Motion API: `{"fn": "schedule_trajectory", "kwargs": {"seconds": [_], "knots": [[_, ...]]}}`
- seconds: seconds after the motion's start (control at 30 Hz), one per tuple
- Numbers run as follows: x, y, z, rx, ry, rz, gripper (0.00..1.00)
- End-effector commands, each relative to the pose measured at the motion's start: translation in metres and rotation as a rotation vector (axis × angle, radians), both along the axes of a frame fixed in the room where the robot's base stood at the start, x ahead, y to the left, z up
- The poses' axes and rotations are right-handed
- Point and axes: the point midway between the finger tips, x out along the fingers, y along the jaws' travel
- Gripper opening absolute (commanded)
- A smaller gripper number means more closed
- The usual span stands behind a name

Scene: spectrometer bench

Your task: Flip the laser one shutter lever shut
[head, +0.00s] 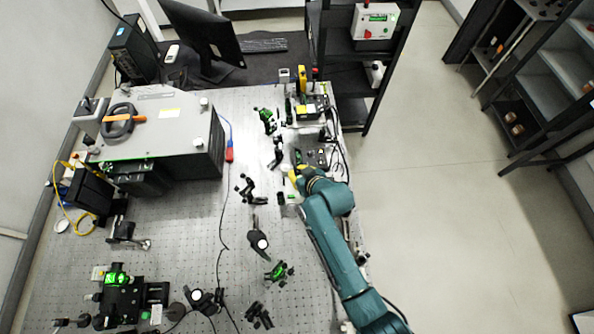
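My teal arm reaches in from the lower right, and its end with my gripper (297,175) is over the right side of the perforated optical table (190,225). A small yellow patch shows at the arm's end; I cannot tell whether it belongs to my gripper or to something under it. The fingers are too small and covered to read. A dark laser-like unit (316,157) sits just beyond my gripper, and another with a yellow label (309,108) stands farther back. I cannot tell which is laser one. No shutter lever can be made out clearly.
Small optic mounts (278,152) stand close left of my gripper. A large grey instrument (160,135) fills the left side. A monitor (205,40) and a dark shelf rack (350,75) stand at the back. Cables run along the table's right edge; open floor (440,190) lies beyond.

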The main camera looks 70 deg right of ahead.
Motion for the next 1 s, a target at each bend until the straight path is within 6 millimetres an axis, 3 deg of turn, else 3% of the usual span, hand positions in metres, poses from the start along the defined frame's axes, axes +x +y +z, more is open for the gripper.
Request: {"fn": "schedule_trajectory", "kwargs": {"seconds": [0.33,0.87,0.9,1.0], "knots": [[0.0001,0.003,0.0092,-0.146,-0.08,-0.002,0.0],[0.0002,0.0036,0.0131,-0.172,-0.094,-0.002,0.0],[0.0003,0.0036,0.0132,-0.172,-0.094,-0.002,0.12],[-0.0001,0.0041,0.0115,-0.169,-0.092,-0.002,0.31]]}}
